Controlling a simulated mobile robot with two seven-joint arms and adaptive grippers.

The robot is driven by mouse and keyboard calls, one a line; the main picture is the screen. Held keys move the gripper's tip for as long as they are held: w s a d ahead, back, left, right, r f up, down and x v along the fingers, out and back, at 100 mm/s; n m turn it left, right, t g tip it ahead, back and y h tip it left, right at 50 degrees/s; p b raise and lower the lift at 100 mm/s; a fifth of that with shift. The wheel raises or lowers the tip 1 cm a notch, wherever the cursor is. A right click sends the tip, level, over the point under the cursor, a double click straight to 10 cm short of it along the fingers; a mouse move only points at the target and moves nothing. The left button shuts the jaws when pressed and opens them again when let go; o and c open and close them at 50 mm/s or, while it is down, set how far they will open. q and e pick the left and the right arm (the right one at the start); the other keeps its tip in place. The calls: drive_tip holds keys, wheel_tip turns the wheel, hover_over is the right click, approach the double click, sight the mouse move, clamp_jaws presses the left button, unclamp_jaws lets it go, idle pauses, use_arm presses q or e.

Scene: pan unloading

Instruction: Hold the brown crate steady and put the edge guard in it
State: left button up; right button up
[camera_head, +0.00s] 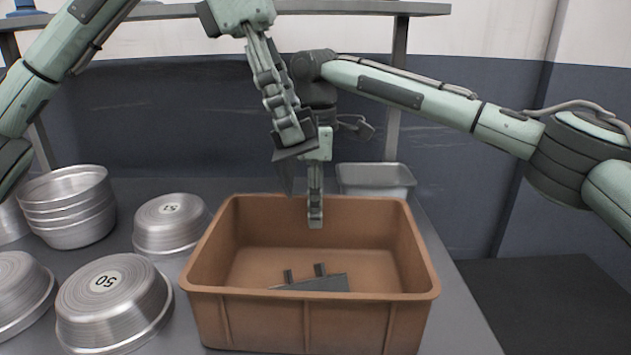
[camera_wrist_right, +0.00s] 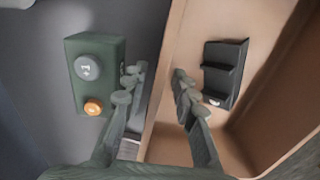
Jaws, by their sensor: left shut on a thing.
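The brown crate (camera_head: 310,310) stands at the front centre of the worktop. My left gripper (camera_head: 290,150) is above its back part, shut on a dark grey flat piece (camera_head: 286,177) that looks like the edge guard and is partly hidden by the fingers. My right gripper (camera_head: 316,215) points down at the crate's back wall. In the right wrist view its fingers (camera_wrist_right: 157,88) straddle the crate wall (camera_wrist_right: 166,100); whether they press on it is unclear. A dark grey bracket with two raised tabs (camera_head: 320,284) lies inside the crate; the right wrist view shows it too (camera_wrist_right: 226,72).
Several metal pans (camera_head: 68,205) stand upside down or stacked on the left. A grey metal tray (camera_head: 376,177) stands behind the crate. In the right wrist view a green box (camera_wrist_right: 95,72) with a grey knob and an orange button is outside the crate wall. A shelf (camera_head: 350,8) runs above.

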sight(316, 249)
drive_tip(key=shift+f, duration=2.55)
clamp_jaws()
